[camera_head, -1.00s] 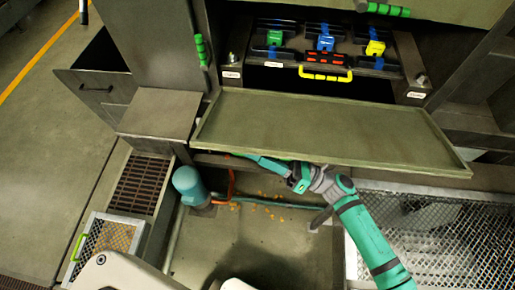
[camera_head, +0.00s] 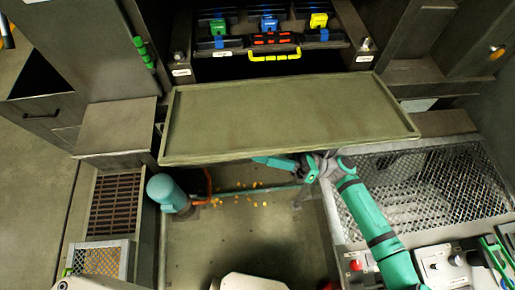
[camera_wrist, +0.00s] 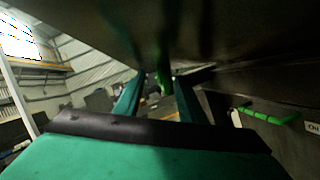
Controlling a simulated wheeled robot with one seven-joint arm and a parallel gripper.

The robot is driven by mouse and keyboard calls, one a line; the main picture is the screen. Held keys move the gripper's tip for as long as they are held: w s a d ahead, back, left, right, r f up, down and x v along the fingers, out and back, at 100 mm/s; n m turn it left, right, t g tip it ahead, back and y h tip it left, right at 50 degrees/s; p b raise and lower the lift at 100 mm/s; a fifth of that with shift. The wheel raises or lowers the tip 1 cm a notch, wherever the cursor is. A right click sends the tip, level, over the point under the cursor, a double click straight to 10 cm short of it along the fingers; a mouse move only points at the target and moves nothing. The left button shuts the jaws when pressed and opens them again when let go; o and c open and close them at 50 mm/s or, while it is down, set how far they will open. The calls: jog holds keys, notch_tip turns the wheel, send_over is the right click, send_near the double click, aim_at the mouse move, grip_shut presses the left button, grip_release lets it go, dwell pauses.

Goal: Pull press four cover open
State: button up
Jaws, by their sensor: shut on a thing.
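The cover is a wide grey-green panel (camera_head: 290,118) with a raised rim, hinged out flat below the open press compartment in the head view. My gripper (camera_head: 270,161) is at the panel's near lower edge, and its fingertips are partly hidden under that edge. In the wrist view, the teal fingers of my gripper (camera_wrist: 158,92) reach up under the dark underside of a panel (camera_wrist: 150,25). A green handle (camera_wrist: 164,80) shows between them, and the gripper is shut on it. The contact itself is hard to see.
The compartment holds a tool tray with a yellow handle (camera_head: 275,55) and several coloured clips. A mesh bin (camera_head: 430,190) and control boxes (camera_head: 441,267) are at right. Another green handle (camera_wrist: 270,115) shows in the wrist view.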

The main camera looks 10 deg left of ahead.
jog(key=shift+d, duration=0.15)
jog(key=v, duration=0.8)
jog(key=shift+w+f, duration=0.15)
jog(key=shift+w, duration=0.05)
dwell(0.7)
jog(key=shift+d, duration=0.15)
dwell(0.6)
